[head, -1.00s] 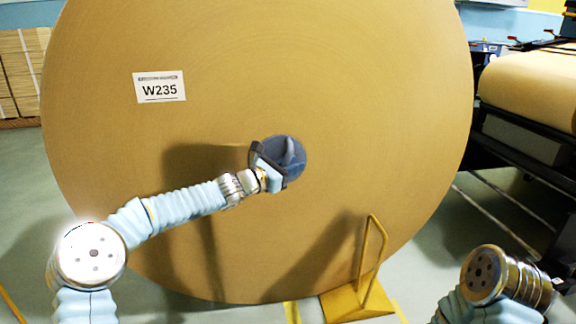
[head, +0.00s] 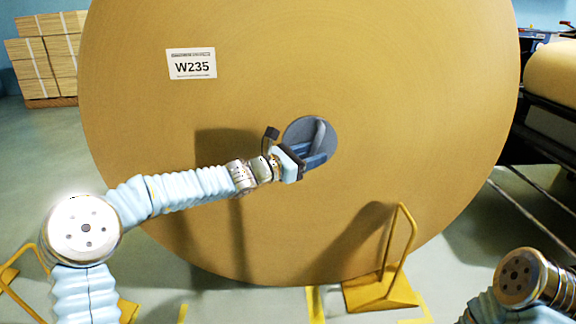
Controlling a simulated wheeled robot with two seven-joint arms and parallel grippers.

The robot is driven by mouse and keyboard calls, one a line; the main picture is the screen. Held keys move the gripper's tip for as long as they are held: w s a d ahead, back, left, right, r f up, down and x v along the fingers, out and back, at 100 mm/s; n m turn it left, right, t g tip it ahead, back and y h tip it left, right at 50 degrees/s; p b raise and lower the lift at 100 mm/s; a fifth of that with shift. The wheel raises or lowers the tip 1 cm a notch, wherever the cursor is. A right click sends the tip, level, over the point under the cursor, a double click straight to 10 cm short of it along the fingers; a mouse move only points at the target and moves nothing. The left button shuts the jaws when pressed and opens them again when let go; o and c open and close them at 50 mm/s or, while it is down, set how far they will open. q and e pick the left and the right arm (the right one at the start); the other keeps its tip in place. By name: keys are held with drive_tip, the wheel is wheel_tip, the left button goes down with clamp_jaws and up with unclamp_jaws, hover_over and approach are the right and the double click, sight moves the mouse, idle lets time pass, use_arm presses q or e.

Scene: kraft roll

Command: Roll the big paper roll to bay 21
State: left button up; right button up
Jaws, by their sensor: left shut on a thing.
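The big paper roll (head: 420,120) stands on its rim and fills the middle of the head view. Its flat brown face is toward me and carries a white label (head: 191,64) reading W235. At its centre is a blue-grey core (head: 322,132) with an upright bar inside. My left gripper (head: 312,156) is at the core's lower left, its fingers inside the opening and shut on the core's inner part; the exact contact is partly hidden. My right arm shows only at the bottom right, and its gripper is out of view. No bay 21 sign shows.
A yellow chock with an upright handle (head: 382,292) stands at the roll's lower right. Another yellow handled piece (head: 28,272) is at lower left, partly behind my arm. Stacked boards (head: 45,60) stand far left. A machine with a brown roll (head: 552,75) is at right.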

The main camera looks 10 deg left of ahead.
use_arm(q)
drive_tip(key=v, duration=0.8)
drive_tip(key=shift+a, duration=0.45)
drive_tip(key=shift+s, duration=0.1)
drive_tip(key=s+d+f+m+g+y, duration=0.1)
drive_tip(key=s+f+m+g+y, duration=0.2)
drive_tip(key=f, duration=0.8)
drive_tip(key=s+d+f+m+g+y, duration=0.1)
drive_tip(key=s+f+m+g, duration=0.3)
drive_tip(key=f, duration=0.7)
drive_tip(key=s+d+f+m+g+y, duration=0.1)
drive_tip(key=s+f+m, duration=0.1)
drive_tip(key=s+f, duration=0.65)
drive_tip(key=s+a+f+m+g+y, duration=0.1)
drive_tip(key=s+f+m+g+y, duration=0.1)
drive_tip(key=s+f+m, duration=0.6)
drive_tip(key=s+a+f+m+g+y, duration=0.2)
drive_tip(key=s+f+m, duration=0.3)
drive_tip(key=s+f, duration=0.55)
wheel_tip(320, 180, up, 13)
drive_tip(key=d+m+p, duration=0.1)
drive_tip(key=p, duration=1.2)
drive_tip(key=shift+f, duration=0.2)
drive_tip(key=shift+w, duration=0.15)
